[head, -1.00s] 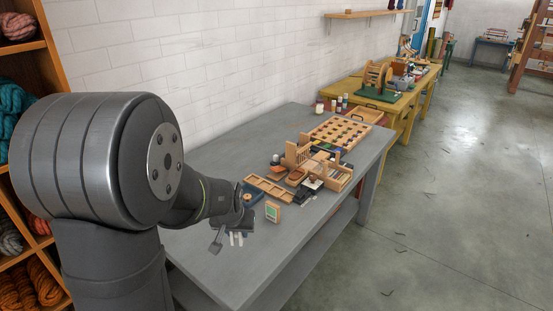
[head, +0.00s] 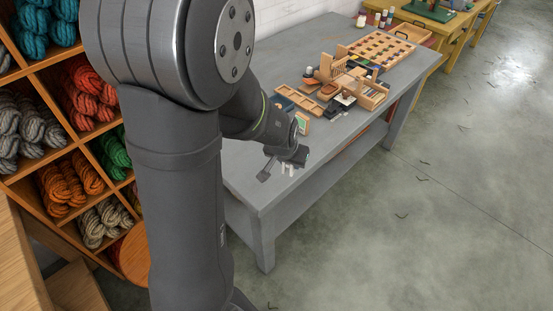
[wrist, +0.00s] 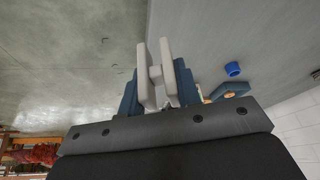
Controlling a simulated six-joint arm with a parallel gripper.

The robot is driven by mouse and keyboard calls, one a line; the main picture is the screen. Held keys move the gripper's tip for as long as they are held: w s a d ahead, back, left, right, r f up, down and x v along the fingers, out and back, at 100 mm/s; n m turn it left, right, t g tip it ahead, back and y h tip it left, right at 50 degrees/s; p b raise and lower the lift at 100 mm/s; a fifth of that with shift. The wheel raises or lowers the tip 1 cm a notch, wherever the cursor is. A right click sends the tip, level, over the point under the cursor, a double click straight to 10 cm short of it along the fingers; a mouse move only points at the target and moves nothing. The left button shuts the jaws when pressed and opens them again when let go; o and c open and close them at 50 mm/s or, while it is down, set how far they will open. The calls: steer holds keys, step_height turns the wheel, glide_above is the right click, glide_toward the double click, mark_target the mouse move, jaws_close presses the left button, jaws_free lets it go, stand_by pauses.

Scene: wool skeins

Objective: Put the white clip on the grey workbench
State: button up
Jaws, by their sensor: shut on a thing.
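The white clip (wrist: 155,74) is H-shaped, with two pale bars and a short crosspiece. In the wrist view it sits between the dark blue fingers of my gripper (wrist: 158,88), which is shut on it. In the head view my gripper (head: 287,164) is over the near end of the grey workbench (head: 247,182), with small white parts of the clip (head: 291,170) showing below it. I cannot tell the exact height of the clip above the top.
A small green-faced box (head: 303,124) stands just beyond my gripper. A wooden compartment tray (head: 298,100) and several wooden items crowd the bench farther back. A blue cap (wrist: 233,69) lies on the bench. The near end of the top is mostly bare.

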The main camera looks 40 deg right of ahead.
steer(key=w+f, duration=0.1)
steer(key=w, duration=0.1)
steer(key=w+f, duration=0.1)
steer(key=w, duration=0.1)
steer(key=w+f, duration=0.1)
steer(key=w, duration=0.1)
steer(key=shift+a+f, duration=0.15)
steer(key=shift+f, duration=2.15)
steer(key=shift+f, duration=0.15)
steer(key=o, duration=0.9)
steer(key=shift+o, duration=0.2)
steer(key=v, duration=1.2)
